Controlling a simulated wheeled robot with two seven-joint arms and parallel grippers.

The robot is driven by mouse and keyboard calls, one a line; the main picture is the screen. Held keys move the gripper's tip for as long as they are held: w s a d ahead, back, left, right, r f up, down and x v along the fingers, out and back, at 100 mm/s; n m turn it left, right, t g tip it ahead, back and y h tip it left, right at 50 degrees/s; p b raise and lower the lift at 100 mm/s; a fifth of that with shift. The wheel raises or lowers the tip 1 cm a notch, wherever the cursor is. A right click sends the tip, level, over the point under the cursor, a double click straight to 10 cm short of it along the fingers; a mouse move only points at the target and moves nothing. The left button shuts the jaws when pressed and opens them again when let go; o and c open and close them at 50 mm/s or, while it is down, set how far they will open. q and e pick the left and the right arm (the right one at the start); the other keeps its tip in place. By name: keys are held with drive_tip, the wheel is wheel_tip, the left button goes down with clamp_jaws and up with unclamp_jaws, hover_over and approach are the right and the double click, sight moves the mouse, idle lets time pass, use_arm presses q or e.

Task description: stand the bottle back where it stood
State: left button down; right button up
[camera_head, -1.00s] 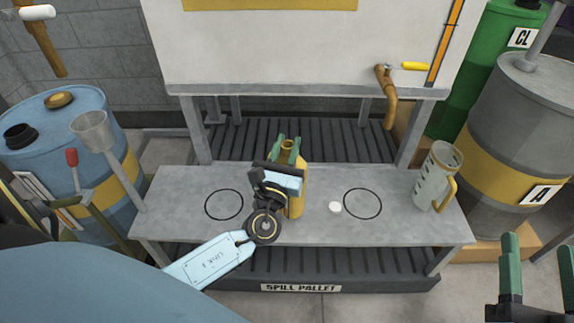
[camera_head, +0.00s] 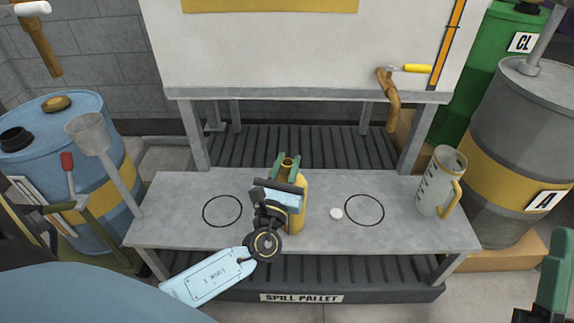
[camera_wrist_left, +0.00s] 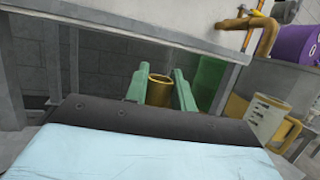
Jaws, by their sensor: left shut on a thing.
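The yellow bottle (camera_head: 298,205) is upright between the two fingers of my left gripper (camera_head: 285,168), over the grey bench between two black circles. I cannot tell whether its base touches the bench. In the left wrist view its brassy open neck (camera_wrist_left: 160,90) shows between the green fingertips (camera_wrist_left: 160,88). My left wrist hides the bottle's left side. The left circle (camera_head: 222,211) and the right circle (camera_head: 364,210) are both empty. My right gripper is partly cut off at the lower right edge; one green finger (camera_head: 554,275) shows, apart from everything.
A small white cap (camera_head: 336,213) lies beside the right circle. A translucent jug (camera_head: 440,180) with a yellow handle stands at the bench's right end. A brass tap (camera_head: 390,95) hangs above the bench (camera_head: 330,243). A funnel (camera_head: 88,130) stands at the left.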

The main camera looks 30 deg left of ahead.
use_arm(q)
drive_tip(key=shift+f, duration=0.1)
drive_tip(key=c, duration=1.2)
unclamp_jaws()
drive_tip(key=shift+o, duration=0.2)
